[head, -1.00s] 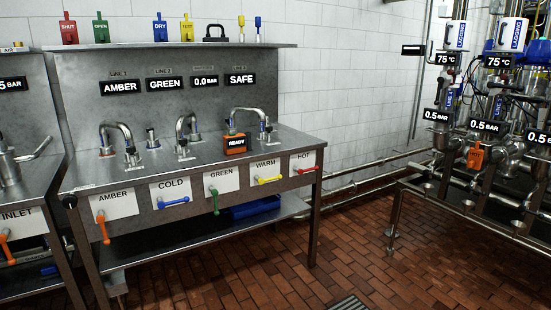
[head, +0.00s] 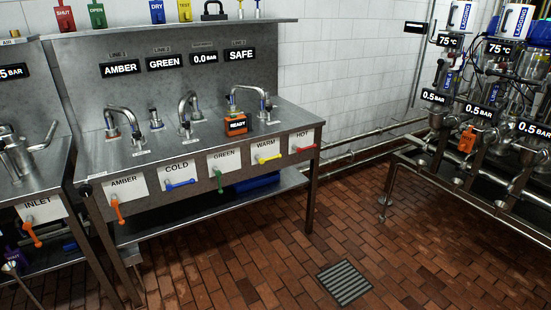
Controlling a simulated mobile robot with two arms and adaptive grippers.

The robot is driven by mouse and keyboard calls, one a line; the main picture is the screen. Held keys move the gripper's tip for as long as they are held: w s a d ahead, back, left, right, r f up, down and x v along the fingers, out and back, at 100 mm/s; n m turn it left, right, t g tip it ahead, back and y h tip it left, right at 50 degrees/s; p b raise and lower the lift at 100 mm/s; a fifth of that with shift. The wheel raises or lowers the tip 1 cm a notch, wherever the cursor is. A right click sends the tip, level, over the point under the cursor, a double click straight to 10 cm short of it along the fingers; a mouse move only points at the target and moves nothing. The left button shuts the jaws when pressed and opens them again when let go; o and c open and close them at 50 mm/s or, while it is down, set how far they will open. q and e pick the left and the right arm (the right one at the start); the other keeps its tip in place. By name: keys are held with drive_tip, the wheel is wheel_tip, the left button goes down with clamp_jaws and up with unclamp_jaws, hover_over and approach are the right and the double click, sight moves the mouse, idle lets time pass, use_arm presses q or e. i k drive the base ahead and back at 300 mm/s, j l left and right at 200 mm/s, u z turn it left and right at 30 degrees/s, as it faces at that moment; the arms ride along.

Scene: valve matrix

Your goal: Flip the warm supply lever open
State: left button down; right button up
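The warm supply lever (head: 268,159) is a yellow handle on the front panel of the steel sink bench, on a white plate (head: 265,147) marked WARM. It lies nearly level, tilted slightly up to the right. To its left are the green lever (head: 219,180), which points down, and the blue cold lever (head: 181,184), which lies nearly level. To its right is the red hot lever (head: 305,149), also nearly level. Neither of my grippers shows in the head view.
The bench (head: 200,150) carries several curved taps and an orange box (head: 237,126) reading READY. Brick floor with a drain grate (head: 344,282) lies open in front and to the right. A pipe rack (head: 465,150) stands at the right. The INLET unit (head: 38,207) is at the left.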

sight(261, 161)
drive_tip(key=i+l, duration=0.85)
drive_tip(key=i, duration=0.25)
drive_tip(key=i+l, duration=0.45)
drive_tip(key=i, duration=0.15)
drive_tip(key=i+l, duration=0.45)
drive_tip(key=i+z, duration=0.05)
drive_tip(key=i, duration=0.05)
